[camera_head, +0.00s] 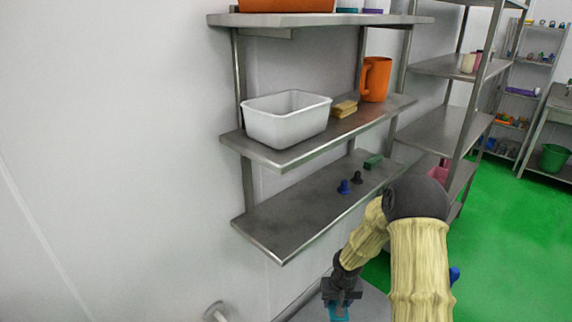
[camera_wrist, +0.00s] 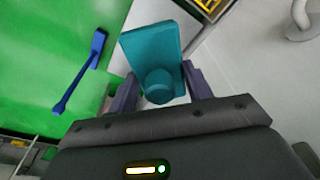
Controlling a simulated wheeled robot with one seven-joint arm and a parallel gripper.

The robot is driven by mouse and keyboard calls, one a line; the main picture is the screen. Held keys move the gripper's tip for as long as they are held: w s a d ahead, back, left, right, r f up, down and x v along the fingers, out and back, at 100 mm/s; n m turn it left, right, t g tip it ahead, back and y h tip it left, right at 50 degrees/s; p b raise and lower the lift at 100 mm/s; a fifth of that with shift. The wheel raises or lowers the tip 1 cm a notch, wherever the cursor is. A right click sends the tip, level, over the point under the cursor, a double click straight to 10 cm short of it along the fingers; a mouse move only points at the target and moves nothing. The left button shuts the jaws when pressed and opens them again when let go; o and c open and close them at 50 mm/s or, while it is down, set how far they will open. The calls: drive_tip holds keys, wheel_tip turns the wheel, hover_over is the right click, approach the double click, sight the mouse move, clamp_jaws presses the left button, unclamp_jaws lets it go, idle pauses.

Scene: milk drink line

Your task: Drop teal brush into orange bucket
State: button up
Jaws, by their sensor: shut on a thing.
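My gripper (camera_head: 342,297) is low in front of the shelves, at the bottom of the head view. It is shut on the teal brush (camera_head: 338,314), which shows only in part there. In the wrist view the brush (camera_wrist: 152,45) has a flat rectangular block, and its round stub sits between the fingers (camera_wrist: 160,88). An orange container (camera_head: 285,5) on the top shelf is cut off by the frame edge. An orange jug-like vessel with a handle (camera_head: 375,80) stands upright on the middle shelf. I cannot tell which of these is the bucket.
A white tub (camera_head: 287,118) and a tan brush or block (camera_head: 344,108) are on the middle shelf. The lower shelf (camera_head: 290,213) holds small blue, black and green items. A blue long-handled tool (camera_wrist: 82,70) shows over the green floor. A green bucket (camera_head: 553,158) stands far right.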

sight(339, 321)
wheel_tip(339, 321, up, 2)
drive_tip(key=shift+p, duration=0.55)
drive_tip(key=s+f, duration=0.4)
drive_tip(key=f, duration=0.1)
drive_tip(key=shift+s+a+f, duration=0.1)
drive_tip(key=shift+f, duration=0.2)
drive_tip(key=shift+s, duration=0.1)
